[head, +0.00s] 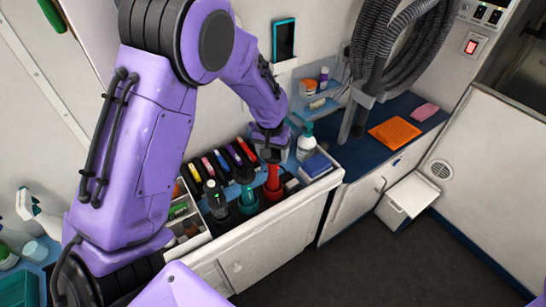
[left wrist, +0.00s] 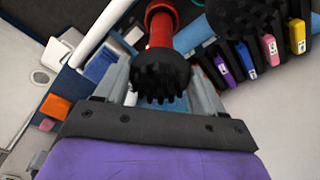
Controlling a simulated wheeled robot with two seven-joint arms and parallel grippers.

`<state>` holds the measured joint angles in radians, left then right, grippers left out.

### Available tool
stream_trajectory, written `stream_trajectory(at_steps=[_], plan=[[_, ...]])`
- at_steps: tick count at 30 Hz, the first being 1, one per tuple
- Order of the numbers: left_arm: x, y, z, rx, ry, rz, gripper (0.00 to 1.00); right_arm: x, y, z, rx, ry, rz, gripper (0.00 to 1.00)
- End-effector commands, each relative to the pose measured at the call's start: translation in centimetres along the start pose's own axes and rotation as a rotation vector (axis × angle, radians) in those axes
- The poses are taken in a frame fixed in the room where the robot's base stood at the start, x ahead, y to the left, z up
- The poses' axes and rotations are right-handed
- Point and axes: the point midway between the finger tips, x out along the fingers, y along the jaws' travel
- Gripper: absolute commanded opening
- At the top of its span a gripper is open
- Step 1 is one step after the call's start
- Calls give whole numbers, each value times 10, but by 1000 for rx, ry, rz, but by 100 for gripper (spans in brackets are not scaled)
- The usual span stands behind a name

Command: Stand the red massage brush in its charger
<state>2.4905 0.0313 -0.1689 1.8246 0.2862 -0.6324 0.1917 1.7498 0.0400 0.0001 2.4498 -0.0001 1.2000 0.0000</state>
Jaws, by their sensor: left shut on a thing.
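The red massage brush (head: 273,178) is upright, under my left gripper (head: 270,150), at the right end of a row of grooming tools on the white cabinet. In the left wrist view, its black bristled head (left wrist: 161,76) is between the fingers of my left gripper (left wrist: 160,92), and its red handle (left wrist: 160,30) runs away below. The gripper is shut on the brush. A red flared base shows at the handle's lower end; I cannot tell whether the brush is seated in a charger there. My right gripper is out of view.
A teal brush (head: 249,195) and a black bottle-like item (head: 215,198) stand just left of the red brush. Several coloured clippers (head: 222,162) line the wall behind. A white pump bottle (head: 306,143) and a blue-topped box (head: 316,165) are close on the right.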

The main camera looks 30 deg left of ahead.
Motion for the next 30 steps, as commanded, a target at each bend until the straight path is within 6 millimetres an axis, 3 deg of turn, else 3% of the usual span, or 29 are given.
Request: stream_trajectory(at_steps=[5,15,16,18,26,30], plan=[[22,0,3,1,-2,0,2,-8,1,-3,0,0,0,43],[27,0,3,1,1,1,2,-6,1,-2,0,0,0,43],[27,0,3,1,0,1,75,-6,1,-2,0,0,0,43],[27,0,3,1,0,1,94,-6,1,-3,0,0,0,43],[26,0,3,1,0,0,94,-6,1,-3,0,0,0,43],[15,0,2,1,4,1,94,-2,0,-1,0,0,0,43]])
